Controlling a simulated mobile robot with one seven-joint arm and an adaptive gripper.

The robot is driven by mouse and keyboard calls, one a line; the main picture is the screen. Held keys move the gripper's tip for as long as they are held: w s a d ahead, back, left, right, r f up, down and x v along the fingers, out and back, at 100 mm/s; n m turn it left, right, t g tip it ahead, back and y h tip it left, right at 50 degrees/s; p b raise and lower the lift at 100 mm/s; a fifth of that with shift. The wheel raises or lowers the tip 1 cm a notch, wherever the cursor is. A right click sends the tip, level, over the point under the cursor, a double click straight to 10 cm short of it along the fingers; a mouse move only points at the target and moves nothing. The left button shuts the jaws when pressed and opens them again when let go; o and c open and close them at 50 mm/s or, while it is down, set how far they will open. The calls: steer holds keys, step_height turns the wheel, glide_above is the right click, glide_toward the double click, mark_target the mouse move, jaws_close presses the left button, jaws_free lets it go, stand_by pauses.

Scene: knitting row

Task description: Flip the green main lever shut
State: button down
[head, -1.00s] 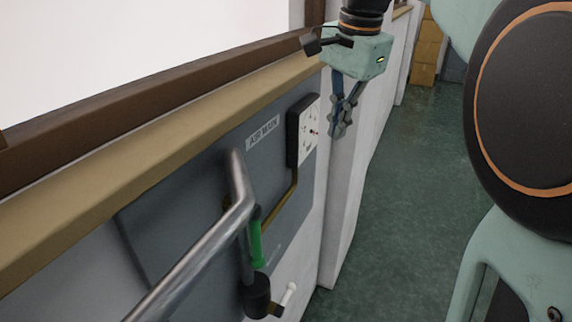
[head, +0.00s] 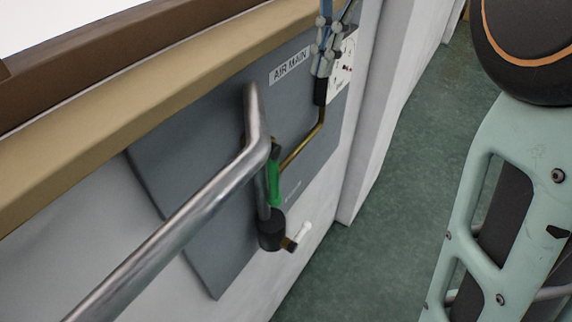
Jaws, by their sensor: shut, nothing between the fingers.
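The green main lever (head: 274,178) is on the grey wall panel below the AIR MAIN label (head: 289,67). It points roughly along the vertical pipe, above a dark round fitting (head: 271,231). The metal rail hides part of the pipe and its valve. My gripper (head: 322,70) is at the top of the head view, in front of the gauge plate, above and to the right of the lever and apart from it. Its fingers are together and hold nothing. The gripper's upper body is cut off by the frame.
A thick metal rail (head: 190,210) runs in front of the panel, left of the lever. A brass pipe (head: 306,143) rises to the dark-edged gauge plate (head: 345,68). A wooden ledge (head: 130,95) lies above. The green floor (head: 400,170) to the right is open.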

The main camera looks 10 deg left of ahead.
mark_target(274, 178)
steer(key=s+a+x, duration=0.1)
steer(key=x, duration=0.8)
steer(key=s+a+r+b+x, duration=0.1)
steer(key=s+x, duration=0.1)
steer(key=x, duration=0.8)
steer(key=shift+f, duration=0.25)
steer(key=shift+s, duration=0.3)
